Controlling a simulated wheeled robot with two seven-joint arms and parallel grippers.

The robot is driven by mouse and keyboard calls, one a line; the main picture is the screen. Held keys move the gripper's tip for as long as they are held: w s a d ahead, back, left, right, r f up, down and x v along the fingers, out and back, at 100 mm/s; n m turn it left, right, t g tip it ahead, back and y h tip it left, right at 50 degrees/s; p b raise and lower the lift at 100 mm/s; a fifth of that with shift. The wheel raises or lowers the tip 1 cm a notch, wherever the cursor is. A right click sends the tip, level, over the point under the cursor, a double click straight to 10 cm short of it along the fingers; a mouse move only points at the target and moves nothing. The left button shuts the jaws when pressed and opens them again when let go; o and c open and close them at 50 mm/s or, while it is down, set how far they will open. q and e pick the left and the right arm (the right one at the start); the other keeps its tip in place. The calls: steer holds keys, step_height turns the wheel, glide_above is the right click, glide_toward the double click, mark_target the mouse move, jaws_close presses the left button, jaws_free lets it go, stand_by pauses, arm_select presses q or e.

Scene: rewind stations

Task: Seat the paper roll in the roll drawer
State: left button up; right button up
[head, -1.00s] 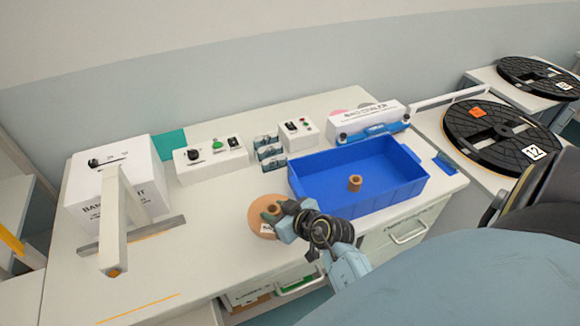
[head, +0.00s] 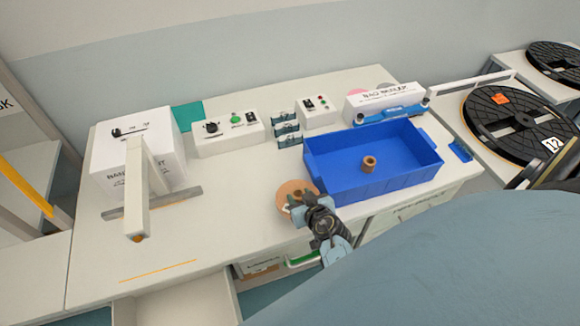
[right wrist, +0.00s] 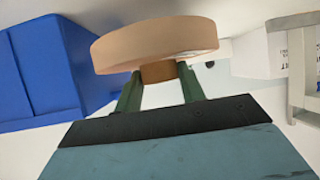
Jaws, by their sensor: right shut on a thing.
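A tan paper roll (head: 290,192), a flat disc with a brown core, is in my right gripper (head: 305,205) over the front part of the white bench. In the right wrist view the roll (right wrist: 155,42) lies across the fingertips, and both green fingers (right wrist: 157,76) are closed on its brown core. Whether the roll touches the bench top is unclear. A white drawer (head: 235,300) stands pulled out below the bench's front edge, lower left of the gripper, partly cut off by the frame; no label on it is readable. My left gripper is not in view.
A blue bin (head: 325,185) with a small brown core (head: 369,163) inside stands right of the gripper. A white machine with an arm (head: 137,190) stands at the left. Control boxes (head: 225,133) line the back. The bench's front middle is clear.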

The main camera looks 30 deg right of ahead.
mark_target(292, 185)
steer(key=w+b, duration=0.1)
steer(key=w, duration=0.2)
steer(key=w+d+b, duration=0.1)
steer(key=w, duration=0.2)
steer(key=w+b, duration=0.1)
steer(key=w, duration=0.1)
steer(key=shift+w+d+f+b, duration=0.1)
steer(key=shift+w+d+b, duration=0.3)
step_height(292, 185, down, 3)
steer(key=b, duration=0.4)
steer(key=shift+f, duration=0.2)
steer(key=shift+r, duration=0.1)
steer(key=shift+f, duration=0.2)
steer(key=o, duration=1.1)
